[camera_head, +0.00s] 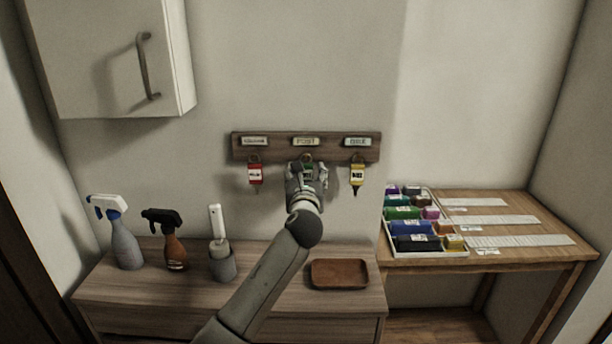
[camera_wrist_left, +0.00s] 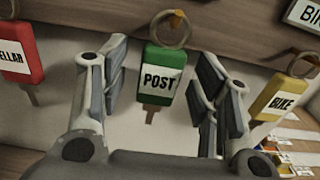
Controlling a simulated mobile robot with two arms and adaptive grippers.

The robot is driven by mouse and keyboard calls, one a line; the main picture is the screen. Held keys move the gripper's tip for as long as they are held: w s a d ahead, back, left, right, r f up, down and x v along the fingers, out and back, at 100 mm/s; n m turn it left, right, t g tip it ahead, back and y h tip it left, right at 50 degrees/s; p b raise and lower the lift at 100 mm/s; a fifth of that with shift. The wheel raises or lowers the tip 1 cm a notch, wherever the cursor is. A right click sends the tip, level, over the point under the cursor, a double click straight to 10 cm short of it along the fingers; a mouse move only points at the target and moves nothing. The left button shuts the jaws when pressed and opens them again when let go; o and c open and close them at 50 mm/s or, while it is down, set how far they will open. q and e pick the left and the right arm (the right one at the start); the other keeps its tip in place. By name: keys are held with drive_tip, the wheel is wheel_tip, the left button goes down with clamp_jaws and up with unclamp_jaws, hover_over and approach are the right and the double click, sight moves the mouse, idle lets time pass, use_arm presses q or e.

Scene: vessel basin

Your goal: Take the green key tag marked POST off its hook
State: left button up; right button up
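The green key tag marked POST (camera_wrist_left: 161,76) hangs by its ring from a brass hook (camera_wrist_left: 177,18) on the wooden key rack (camera_head: 316,149), with a key below it. In the head view only a bit of the green tag (camera_head: 307,168) shows behind my gripper. My left gripper (camera_head: 307,176) is in front of the rack's middle hook. In the left wrist view my left gripper (camera_wrist_left: 165,88) is open, with its fingers on either side of the green tag and visible gaps on both sides. My right gripper is not in view.
A red tag (camera_head: 255,174) hangs on the left and a yellow BIKE tag (camera_head: 357,174) on the right, both close to my gripper. Below stand spray bottles (camera_head: 122,243), a brush in a grey holder (camera_head: 222,262) and a brown tray (camera_head: 339,273). A cabinet (camera_head: 105,60) is upper left.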

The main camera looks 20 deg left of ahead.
use_arm(q)
drive_tip(key=c, duration=0.9)
drive_tip(key=shift+c, duration=0.2)
drive_tip(key=shift+r, duration=0.1)
drive_tip(key=shift+r, duration=0.7)
drive_tip(key=shift+s+d+f, duration=0.1)
drive_tip(key=shift+s+f, duration=0.05)
drive_tip(key=shift+s, duration=0.15)
drive_tip(key=r+v, duration=0.2)
drive_tip(key=v, duration=1.5)
drive_tip(key=shift+s+b, duration=0.2)
drive_tip(key=shift+b, duration=0.1)
